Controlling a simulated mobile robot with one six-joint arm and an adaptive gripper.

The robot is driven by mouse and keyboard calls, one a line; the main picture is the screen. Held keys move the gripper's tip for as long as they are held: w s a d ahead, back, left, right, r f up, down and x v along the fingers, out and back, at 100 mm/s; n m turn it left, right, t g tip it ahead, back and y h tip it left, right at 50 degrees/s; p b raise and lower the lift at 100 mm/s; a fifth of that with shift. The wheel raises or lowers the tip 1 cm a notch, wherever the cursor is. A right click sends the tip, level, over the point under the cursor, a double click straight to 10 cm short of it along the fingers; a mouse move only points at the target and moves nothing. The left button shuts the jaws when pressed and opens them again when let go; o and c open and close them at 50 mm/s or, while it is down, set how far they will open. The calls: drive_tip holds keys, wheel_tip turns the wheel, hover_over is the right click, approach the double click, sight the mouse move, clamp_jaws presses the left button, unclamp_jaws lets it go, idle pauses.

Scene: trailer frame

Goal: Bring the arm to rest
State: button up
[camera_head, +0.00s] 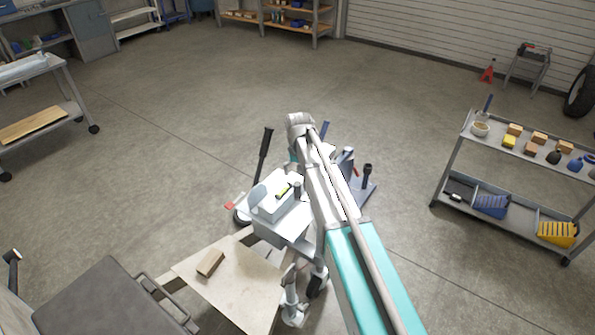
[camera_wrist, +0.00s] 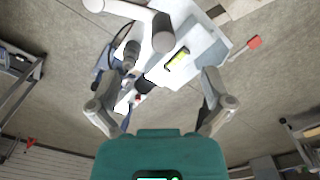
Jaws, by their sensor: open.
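My gripper (camera_wrist: 160,78) is open in the wrist view, with its two fingers spread left and right and nothing between their tips. In the head view my white and teal arm reaches up the middle of the picture and bends at its far end; I cannot make out the gripper there. Beyond the fingers in the wrist view is a white box-like unit (camera_wrist: 205,45) with a small yellow-green level (camera_wrist: 177,59) on it. The unit also shows in the head view (camera_head: 276,213), just left of my arm. I cannot tell the exact gap between fingers and unit.
A pale workbench top (camera_head: 225,285) with a wooden block (camera_head: 210,263) is at lower left. A dark grey slab-like surface (camera_head: 105,300) is beside it. A loaded trolley (camera_head: 455,150) stands at right, and a shelf cart (camera_head: 65,85) at far left.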

drive_tip(key=s+d+r+p, duration=0.1)
drive_tip(key=s+d, duration=0.7)
drive_tip(key=s, duration=0.4)
drive_tip(key=s+d+r+m+p, duration=0.1)
drive_tip(key=s+d, duration=0.6)
drive_tip(key=s, duration=0.4)
drive_tip(key=shift+s+d, duration=0.35)
drive_tip(key=shift+s, duration=0.05)
idle(1.1)
